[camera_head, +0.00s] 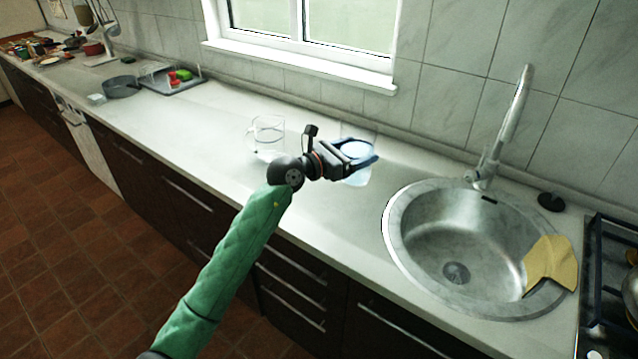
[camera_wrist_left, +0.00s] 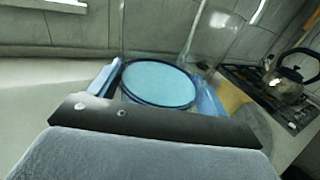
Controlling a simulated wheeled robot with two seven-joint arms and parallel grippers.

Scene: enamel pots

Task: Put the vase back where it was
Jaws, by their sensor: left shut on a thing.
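The vase appears to be the clear glass vessel with a pale blue disc-like surface inside (camera_head: 357,150), on the counter left of the sink. My left gripper (camera_head: 362,163) is shut around it, with a blue finger on each side. In the left wrist view the pale blue surface of the vase (camera_wrist_left: 158,83) lies between the fingers of my left gripper (camera_wrist_left: 157,92), and faint clear walls rise above it. The fingers hide part of the vase. I cannot tell whether its base touches the counter. My right gripper is not in view.
A clear glass jug (camera_head: 267,136) stands just left of my gripper on the counter (camera_head: 215,125). A round steel sink (camera_head: 420,243) with a tap (camera_head: 505,125) and a yellow cloth (camera_head: 550,263) is to the right. The tiled wall and window are behind.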

